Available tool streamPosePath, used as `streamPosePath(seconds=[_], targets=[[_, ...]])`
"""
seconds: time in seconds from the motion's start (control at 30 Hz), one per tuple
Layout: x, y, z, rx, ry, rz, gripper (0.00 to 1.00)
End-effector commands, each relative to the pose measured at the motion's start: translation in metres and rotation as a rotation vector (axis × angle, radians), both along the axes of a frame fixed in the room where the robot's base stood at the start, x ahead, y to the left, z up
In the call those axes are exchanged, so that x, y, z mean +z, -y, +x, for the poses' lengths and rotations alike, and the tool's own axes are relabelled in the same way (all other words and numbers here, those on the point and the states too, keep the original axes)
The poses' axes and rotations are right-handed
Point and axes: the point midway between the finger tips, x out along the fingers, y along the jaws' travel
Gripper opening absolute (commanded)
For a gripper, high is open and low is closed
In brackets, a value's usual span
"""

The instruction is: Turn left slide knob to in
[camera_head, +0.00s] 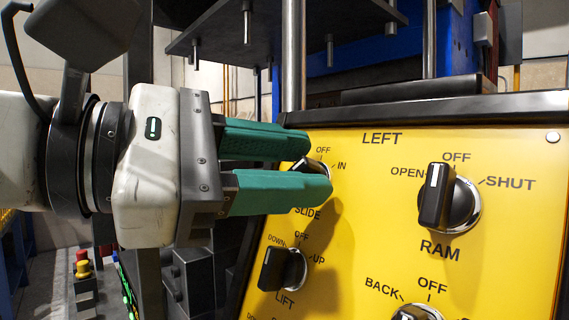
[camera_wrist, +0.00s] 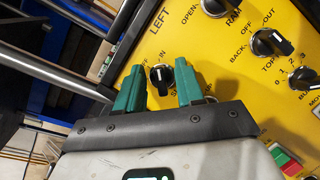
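The slide knob (camera_head: 314,164) is black with a round silver base, at the upper left of the yellow panel under the heading LEFT. OFF and IN labels show beside it in the head view; my fingers partly hide it. My gripper (camera_head: 318,168) reaches in from the left, its two green fingers apart, one above and one below the knob. In the wrist view the slide knob (camera_wrist: 161,76) sits between the spread fingertips (camera_wrist: 160,68), with a visible gap on each side. Its white mark points roughly up the picture; I cannot tell the exact setting.
The lift knob (camera_head: 282,268) is just below my lower finger. The ram knob (camera_head: 447,198) is to the right on the same yellow panel (camera_head: 370,240). A dark rail (camera_head: 430,108) runs along the panel's top edge. Metal posts (camera_head: 293,55) stand behind it.

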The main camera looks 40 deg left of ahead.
Motion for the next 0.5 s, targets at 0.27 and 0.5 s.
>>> streamPosePath(seconds=[0.27, 0.5], targets=[[0.003, -0.014, -0.037, 0.006, 0.001, -0.002, 0.37], [0.008, -0.027, -0.079, 0.004, 0.001, 0.0, 0.37]])
